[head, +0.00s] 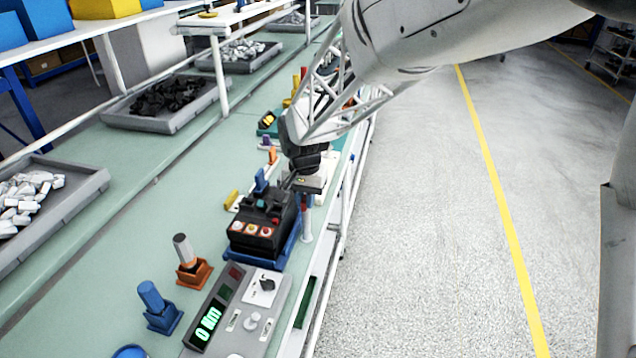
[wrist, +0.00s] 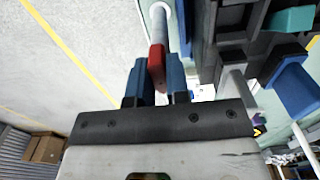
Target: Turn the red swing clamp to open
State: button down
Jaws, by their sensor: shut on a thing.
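The red swing clamp (wrist: 157,66) shows in the wrist view as a short red bar next to a pale round post (wrist: 160,22). My gripper (wrist: 159,82) has its two blue fingers on either side of the bar, closed on it. In the head view my gripper (head: 303,163) is low at the bench's right edge, just behind the black breaker (head: 262,215). The breaker sits in a blue fixture (head: 283,262). The fingertips are mostly hidden in the head view, and the clamp's angle is hard to tell there.
A grey meter panel (head: 245,312) with a lit green display stands in front of the breaker. Orange (head: 193,272) and blue (head: 164,318) holders stand to its left. Grey trays of parts (head: 165,108) line the far side. The floor right of the bench is clear.

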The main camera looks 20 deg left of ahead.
jog(key=c, duration=1.1)
grip_release()
jog(key=shift+r, duration=3.9)
